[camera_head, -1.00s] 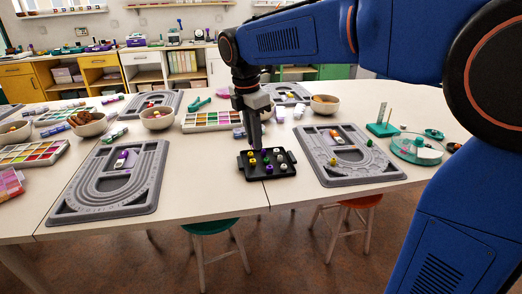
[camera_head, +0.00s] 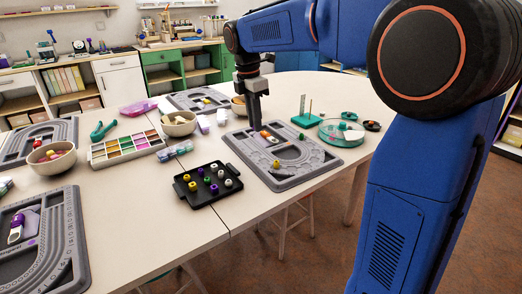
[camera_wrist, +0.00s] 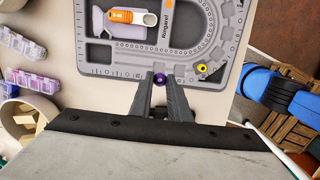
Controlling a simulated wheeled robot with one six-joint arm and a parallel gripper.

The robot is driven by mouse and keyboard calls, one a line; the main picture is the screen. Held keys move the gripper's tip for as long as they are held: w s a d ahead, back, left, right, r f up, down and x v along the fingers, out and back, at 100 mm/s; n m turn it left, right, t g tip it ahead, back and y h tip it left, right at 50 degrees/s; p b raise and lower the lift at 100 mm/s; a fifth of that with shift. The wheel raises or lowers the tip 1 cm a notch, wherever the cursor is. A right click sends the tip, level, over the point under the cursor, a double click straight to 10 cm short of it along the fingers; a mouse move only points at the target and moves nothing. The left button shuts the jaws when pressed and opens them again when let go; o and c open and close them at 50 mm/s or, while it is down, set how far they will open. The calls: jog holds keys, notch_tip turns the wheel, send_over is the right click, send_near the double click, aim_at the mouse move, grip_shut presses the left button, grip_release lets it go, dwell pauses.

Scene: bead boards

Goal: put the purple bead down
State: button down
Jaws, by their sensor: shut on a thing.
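The purple bead (camera_wrist: 159,79) shows between my fingertips in the wrist view. My gripper (camera_wrist: 160,84) is shut on it. The grey bead board (camera_wrist: 100,68) lies beyond the fingertips, with its ruler edge close to the bead in the picture. I cannot tell how high the bead is above it. In the head view my gripper (camera_head: 256,126) points down at the far left part of the grey board (camera_head: 285,184), and the bead is hidden there. A yellow bead (camera_wrist: 201,68) sits on the board, right of the held bead in the wrist view.
An orange and white tool (camera_wrist: 132,16) lies in the board's recess. A black tray (camera_head: 206,198) with several beads stands left of the board. A bowl (camera_head: 179,123) and a teal stand (camera_head: 306,119) are near the board. Bare table shows between tray and board.

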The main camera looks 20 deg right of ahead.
aim_at(256, 154)
notch_tip(256, 154, down, 9)
jog(key=shift+r, duration=0.1)
dwell(0.4)
jog(key=shift+f, duration=0.3)
jog(key=c, duration=1.7)
grip_release()
jog(key=shift+f, duration=0.1)
jog(key=shift+o, duration=0.2)
notch_tip(256, 154, up, 13)
jog(key=a, duration=0.1)
jog(key=s+d+f+m+t, duration=0.1)
jog(key=s+d+m, duration=0.3)
jog(key=s, duration=0.5)
jog(key=s+d+f+m+t, duration=0.1)
jog(key=s+f+m, duration=0.4)
jog(key=s, duration=0.3)
jog(key=s+d+f+m+t+y, duration=0.1)
jog(key=s+d+f+m, duration=0.1)
jog(key=s+f+m, duration=0.3)
jog(key=s+d+f+m+t, duration=0.1)
jog(key=s+f+m, duration=0.4)
jog(key=s, duration=0.6)
jog(key=shift+s+d+m, duration=0.15)
jog(key=shift+s+m, duration=0.05)
jog(key=shift+m, duration=0.6)
